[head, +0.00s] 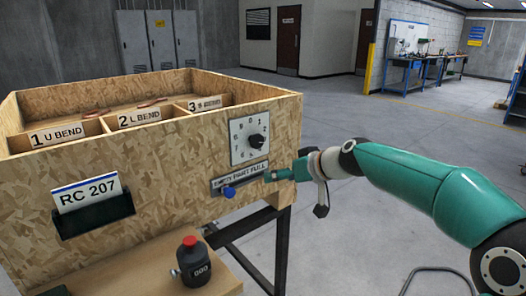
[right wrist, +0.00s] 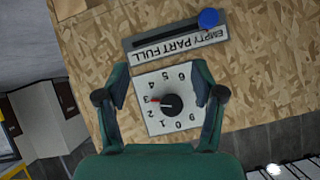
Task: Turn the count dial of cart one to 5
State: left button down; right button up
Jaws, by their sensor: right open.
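The count dial is a pale square plate (head: 237,155) with a black knob (head: 257,142) on the front of the plywood cart (head: 150,190). In the right wrist view, the dial plate (right wrist: 183,81) appears upside down. Its black knob (right wrist: 172,104) has a red mark pointing at about 3. My right gripper (head: 272,176) is in front of the cart, low and right of the dial in the head view. In its wrist view, the open fingers (right wrist: 160,82) frame the dial, with empty space between them and the knob. My left gripper is not in view.
Below the dial is an EMPTY/PART/FULL slider with a blue knob (head: 229,192) at the EMPTY end. A card holder (head: 95,215) marked RC 207 is at the left. A black canister (head: 194,263) with a red cap stands on the lower shelf. Open floor lies to the right.

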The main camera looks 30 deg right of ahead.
jog(key=n+t, duration=0.1)
jog(key=t, duration=0.1)
send_near(260, 142)
jog(key=a+v, duration=0.1)
jog(key=v, duration=0.5)
jog(key=p+x, duration=0.1)
jog(key=x, duration=0.4)
jog(key=p+x, duration=0.1)
jog(key=x, duration=0.5)
jog(key=p+x, duration=0.1)
jog(key=x, duration=0.4)
jog(key=shift+w+d, duration=0.25)
jog(key=shift+d, duration=0.05)
jog(key=c, duration=1.1)
jog(key=shift+d, duration=0.4)
jog(key=shift+c, duration=0.2)
jog(key=shift+a+r, duration=0.1)
jog(key=shift+a, duration=0.2)
